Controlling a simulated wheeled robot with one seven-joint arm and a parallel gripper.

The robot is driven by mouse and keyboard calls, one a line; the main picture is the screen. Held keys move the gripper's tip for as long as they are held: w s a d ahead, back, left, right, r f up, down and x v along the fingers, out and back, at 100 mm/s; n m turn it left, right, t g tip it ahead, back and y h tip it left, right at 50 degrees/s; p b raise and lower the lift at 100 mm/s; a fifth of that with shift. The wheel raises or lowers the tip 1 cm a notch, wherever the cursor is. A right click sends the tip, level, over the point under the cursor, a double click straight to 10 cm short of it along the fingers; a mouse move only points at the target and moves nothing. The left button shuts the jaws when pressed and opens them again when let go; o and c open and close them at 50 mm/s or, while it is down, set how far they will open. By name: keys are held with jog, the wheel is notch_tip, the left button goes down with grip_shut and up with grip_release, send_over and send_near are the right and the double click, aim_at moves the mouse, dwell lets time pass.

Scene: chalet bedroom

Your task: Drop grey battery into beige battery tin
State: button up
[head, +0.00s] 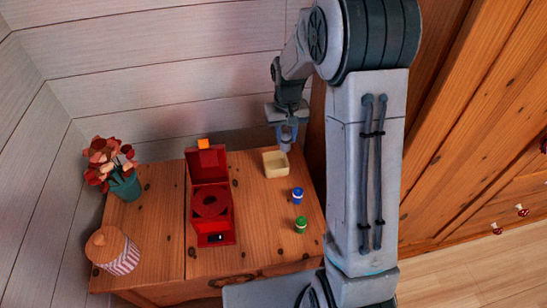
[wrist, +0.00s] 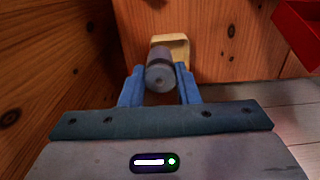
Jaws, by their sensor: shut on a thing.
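My gripper (wrist: 160,88) is shut on the grey battery (wrist: 160,75), which sits between the two blue fingers in the wrist view. In the head view my gripper (head: 287,143) is above the table near its back right. The beige battery tin (head: 275,164) stands open on the table just below and slightly left of the gripper. In the wrist view the tin (wrist: 179,45) shows behind the battery and is partly hidden by it. The battery is held above the table; its exact height over the tin is hard to tell.
A red box with a raised lid (head: 210,205) stands left of the tin on the wooden table (head: 262,235). A blue battery (head: 297,196) and a green battery (head: 300,225) stand at the right. A potted plant (head: 124,184) and a striped jar (head: 114,252) are far left.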

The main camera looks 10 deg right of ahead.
jog(key=w+f+b, duration=0.1)
jog(key=f+b, duration=0.2)
jog(key=f, duration=0.1)
jog(key=w+f+b, duration=0.2)
jog(key=f+b, duration=0.2)
jog(key=f, duration=0.1)
jog(key=w+f+b, duration=0.2)
jog(key=f+b, duration=0.2)
jog(key=shift+w+f, duration=0.25)
jog(key=shift+f, duration=0.05)
jog(key=o, duration=1)
jog(key=shift+o, duration=0.2)
jog(key=shift+r, duration=0.1)
notch_tip(320, 180, up, 14)
jog(key=p, duration=0.4)
jog(key=shift+p, duration=0.3)
